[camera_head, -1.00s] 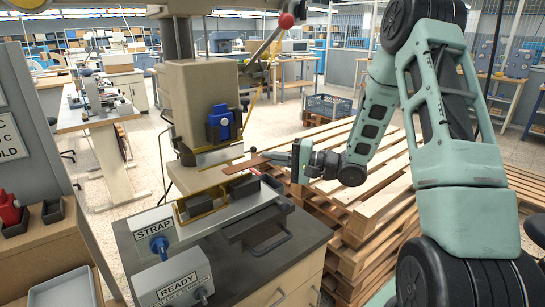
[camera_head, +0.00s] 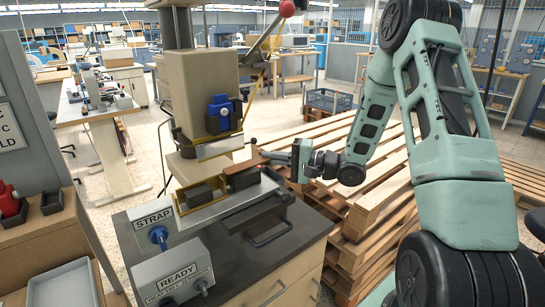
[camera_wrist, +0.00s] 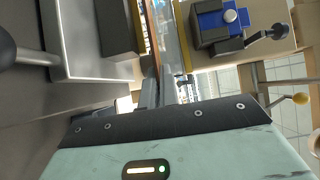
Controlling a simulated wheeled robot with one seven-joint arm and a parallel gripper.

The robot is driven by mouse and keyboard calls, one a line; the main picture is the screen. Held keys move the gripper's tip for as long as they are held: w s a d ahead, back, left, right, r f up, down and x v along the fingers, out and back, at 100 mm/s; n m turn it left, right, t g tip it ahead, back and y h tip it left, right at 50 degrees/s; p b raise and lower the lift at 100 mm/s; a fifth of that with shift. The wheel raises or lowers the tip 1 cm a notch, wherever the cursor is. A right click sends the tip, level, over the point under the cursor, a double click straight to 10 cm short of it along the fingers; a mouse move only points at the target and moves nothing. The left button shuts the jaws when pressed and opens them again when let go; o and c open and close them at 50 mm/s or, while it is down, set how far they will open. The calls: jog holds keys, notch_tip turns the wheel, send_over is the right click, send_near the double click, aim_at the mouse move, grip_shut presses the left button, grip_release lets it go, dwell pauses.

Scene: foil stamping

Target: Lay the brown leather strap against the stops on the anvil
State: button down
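The brown leather strap (camera_head: 246,164) reaches left from my gripper (camera_head: 268,157) towards the stamping press in the head view. My gripper is shut on its right end. In the wrist view the strap (camera_wrist: 154,42) shows nearly edge-on as a thin brown line running up from the fingers (camera_wrist: 152,96). The strap is at the brass-edged fixture under the press head, by a dark block (camera_head: 243,179). A second dark block (camera_head: 199,195) sits in the brass-edged fixture to the left. I cannot tell whether the strap touches the anvil or its stops.
The press head with a blue unit (camera_head: 219,114) stands close above and left of the strap. A red-knobbed lever (camera_head: 287,10) rises above. STRAP (camera_head: 155,220) and READY (camera_head: 178,275) boxes stand in front. Wooden pallets (camera_head: 350,205) lie to the right.

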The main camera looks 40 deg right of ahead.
jog(key=shift+f, duration=0.25)
dwell(0.4)
jog(key=shift+f+b, duration=0.35)
jog(key=shift+f, duration=0.35)
jog(key=shift+a+p, duration=0.1)
jog(key=shift+p, duration=0.65)
dwell(0.8)
jog(key=shift+f, duration=0.1)
jog(key=c, duration=1.6)
grip_release()
jog(key=b+v, duration=0.2)
jog(key=v, duration=1.5)
jog(key=shift+s, duration=0.1)
